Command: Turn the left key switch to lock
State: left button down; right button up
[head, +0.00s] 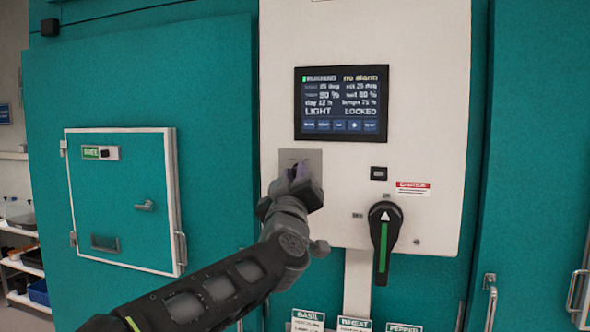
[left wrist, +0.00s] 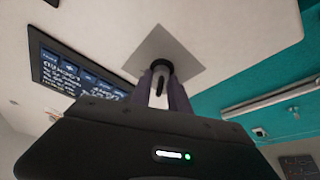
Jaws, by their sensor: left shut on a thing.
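The left key switch sits on a square grey plate (head: 313,158) on the white control panel, below the display. The plate also shows in the left wrist view (left wrist: 180,48). My left gripper (head: 299,172) is at the plate, its purple-grey fingers closed around the dark key (left wrist: 161,68). In the head view the gripper hides most of the switch, so I cannot tell the key's angle there. The display (head: 342,103) reads "LIGHT" and "LOCKED" in its lower row. My right gripper is not in view.
A large black rotary handle (head: 384,240) with a green stripe is to the right of my gripper. A small black socket (head: 379,173) and a red-and-white label (head: 412,188) are above it. A small teal door (head: 122,200) with a handle is at left. Crop labels (head: 355,324) are below.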

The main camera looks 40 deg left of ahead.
pick_arm(q)
jog(key=shift+n, duration=0.3)
jog(key=c, duration=1.6)
grip_release()
jog(key=b+v, duration=0.2)
jog(key=v, duration=0.5)
jog(key=shift+s+d+f, duration=0.1)
jog(key=shift+s+d, duration=0.1)
jog(key=shift+s, duration=0.15)
